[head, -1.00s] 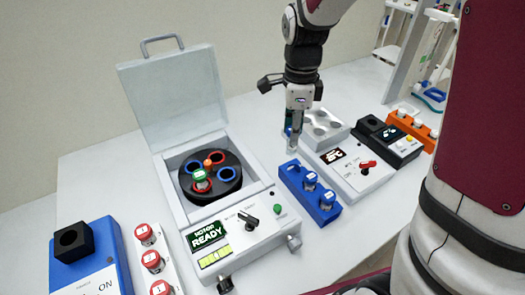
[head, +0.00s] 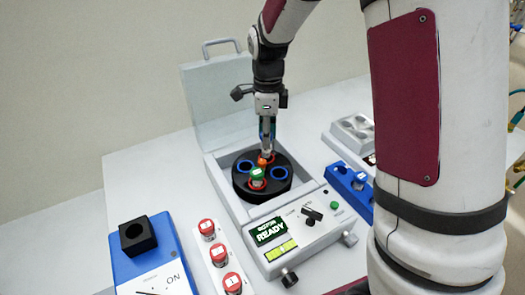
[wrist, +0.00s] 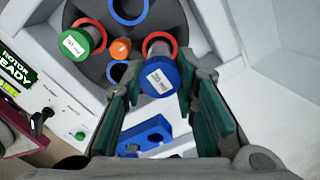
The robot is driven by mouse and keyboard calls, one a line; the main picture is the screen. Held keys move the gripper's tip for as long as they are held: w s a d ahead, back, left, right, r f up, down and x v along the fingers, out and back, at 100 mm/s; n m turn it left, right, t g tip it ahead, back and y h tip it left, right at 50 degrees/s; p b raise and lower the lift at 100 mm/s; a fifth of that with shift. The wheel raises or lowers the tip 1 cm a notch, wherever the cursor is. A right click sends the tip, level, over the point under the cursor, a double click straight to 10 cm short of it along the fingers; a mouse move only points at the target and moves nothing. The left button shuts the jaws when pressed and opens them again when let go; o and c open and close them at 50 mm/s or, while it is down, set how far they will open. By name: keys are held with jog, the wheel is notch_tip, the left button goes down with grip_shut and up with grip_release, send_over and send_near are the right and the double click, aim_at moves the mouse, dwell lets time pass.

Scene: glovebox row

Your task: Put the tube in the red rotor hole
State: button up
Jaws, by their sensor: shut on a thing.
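My gripper (head: 267,138) is above the far side of the centrifuge's black rotor (head: 241,183), shut on a blue-capped tube (wrist: 160,76) with a white label. In the wrist view the tube's lower end overlaps a red-ringed hole (wrist: 160,36); I cannot tell whether it has entered. A green-capped tube (head: 258,174) sits in the other red-ringed hole (wrist: 91,24). An orange hub (wrist: 120,48) is between them. Two blue-ringed holes (head: 279,173) (wrist: 128,8) look empty.
The centrifuge lid (head: 215,95) stands open behind the rotor; its front panel (head: 271,231) reads READY. A blue rack (head: 337,172) stands right, partly hidden by my arm. Red-capped tubes (head: 207,228) and a blue device (head: 165,245) stand left.

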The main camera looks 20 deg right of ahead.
jog(key=shift+f+b, duration=0.95)
jog(key=shift+f, duration=1.2)
jog(key=shift+f, duration=0.1)
jog(key=o, duration=0.8)
jog(key=shift+d, duration=0.1)
